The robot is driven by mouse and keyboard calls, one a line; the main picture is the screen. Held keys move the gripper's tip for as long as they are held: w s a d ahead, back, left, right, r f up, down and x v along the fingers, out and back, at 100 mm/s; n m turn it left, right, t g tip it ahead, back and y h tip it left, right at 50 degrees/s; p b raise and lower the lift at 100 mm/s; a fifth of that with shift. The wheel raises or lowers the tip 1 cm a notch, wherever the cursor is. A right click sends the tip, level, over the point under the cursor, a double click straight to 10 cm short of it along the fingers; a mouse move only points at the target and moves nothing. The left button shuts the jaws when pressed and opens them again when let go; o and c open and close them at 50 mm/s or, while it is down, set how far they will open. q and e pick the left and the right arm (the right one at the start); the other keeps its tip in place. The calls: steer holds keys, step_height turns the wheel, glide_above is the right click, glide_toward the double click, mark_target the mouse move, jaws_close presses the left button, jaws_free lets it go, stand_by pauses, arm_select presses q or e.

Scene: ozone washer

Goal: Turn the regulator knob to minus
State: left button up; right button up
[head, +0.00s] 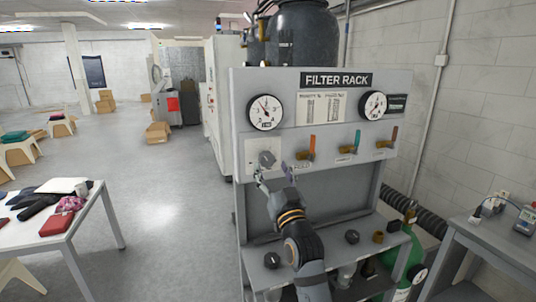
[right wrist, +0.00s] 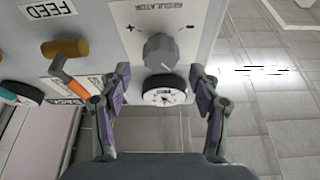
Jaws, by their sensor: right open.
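The grey regulator knob (head: 267,159) sits on a white plate at the left of the filter rack's front panel. In the right wrist view the knob (right wrist: 161,52) is upside down, with a plus mark on its left and a minus mark on its right. My right gripper (head: 272,178) is just below the knob in the head view. My left gripper is not in view.
The filter rack (head: 335,80) carries two large gauges and several coloured-handle valves. A valve with an orange handle (right wrist: 70,75) is close beside one finger in the wrist view. Loose knobs lie on the rack's shelf (head: 325,255). Open floor lies to the left.

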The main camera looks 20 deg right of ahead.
mark_target(268, 160)
steer(key=x, duration=0.4)
steer(key=shift+w, duration=0.2)
